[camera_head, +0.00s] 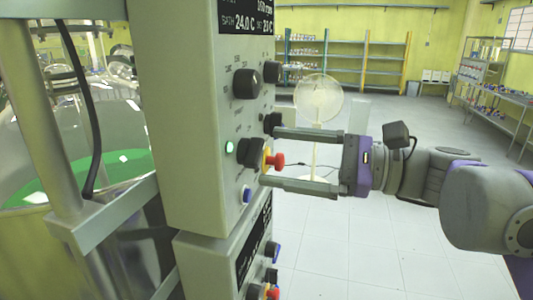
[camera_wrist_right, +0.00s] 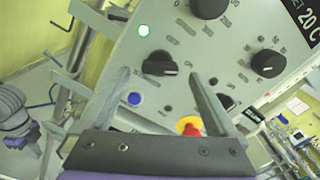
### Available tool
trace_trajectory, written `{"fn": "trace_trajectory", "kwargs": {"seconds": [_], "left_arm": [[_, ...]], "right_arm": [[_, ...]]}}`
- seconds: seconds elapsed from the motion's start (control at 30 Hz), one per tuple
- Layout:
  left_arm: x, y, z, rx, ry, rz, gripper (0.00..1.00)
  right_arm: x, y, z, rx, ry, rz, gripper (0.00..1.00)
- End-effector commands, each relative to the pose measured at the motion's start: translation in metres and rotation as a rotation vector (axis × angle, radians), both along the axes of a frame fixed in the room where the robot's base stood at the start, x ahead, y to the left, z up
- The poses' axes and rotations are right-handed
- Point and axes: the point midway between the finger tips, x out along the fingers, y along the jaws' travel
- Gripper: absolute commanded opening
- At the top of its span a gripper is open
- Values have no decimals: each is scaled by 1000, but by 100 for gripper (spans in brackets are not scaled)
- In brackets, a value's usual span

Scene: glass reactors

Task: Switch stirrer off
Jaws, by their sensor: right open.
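The grey control box (camera_head: 195,110) stands upright in the head view. It carries black knobs and a lit green lamp (camera_head: 230,147). A black rotary switch (camera_head: 250,151) sits beside that lamp. The labels are too small to read. My right gripper (camera_head: 269,156) is open in front of the panel. In the wrist view its fingertips (camera_wrist_right: 158,75) lie either side of the switch. Contact cannot be told. My left gripper is not seen.
A red and yellow stop button (camera_head: 274,160) sits close to the right gripper's fingers. A blue button (camera_head: 247,195) is below the switch. A second control box (camera_head: 215,262) is underneath. A glass vessel (camera_head: 110,125) with green contents stands left. Open floor lies right.

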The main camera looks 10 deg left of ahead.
Motion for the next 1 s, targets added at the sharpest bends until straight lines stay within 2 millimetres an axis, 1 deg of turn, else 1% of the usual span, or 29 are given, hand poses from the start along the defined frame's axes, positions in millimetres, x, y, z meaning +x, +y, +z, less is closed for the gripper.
{"fn": "trace_trajectory", "kwargs": {"seconds": [0.03,0.2,0.33,0.57,0.67,0.7,0.87,1.0], "left_arm": [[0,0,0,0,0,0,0],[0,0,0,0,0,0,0],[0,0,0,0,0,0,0],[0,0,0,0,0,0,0],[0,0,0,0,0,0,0],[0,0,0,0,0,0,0],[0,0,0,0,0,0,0],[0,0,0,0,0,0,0]], "right_arm": [[-1,9,0,1,0,5,95],[1,27,0,-1,-1,1,95],[1,32,0,-1,-1,0,95],[1,32,0,-1,-1,-2,95],[1,32,0,-2,-1,-1,79],[1,32,0,-2,-1,-1,72],[1,32,0,-2,-1,-1,43],[1,32,-1,-2,-1,-1,18]]}}
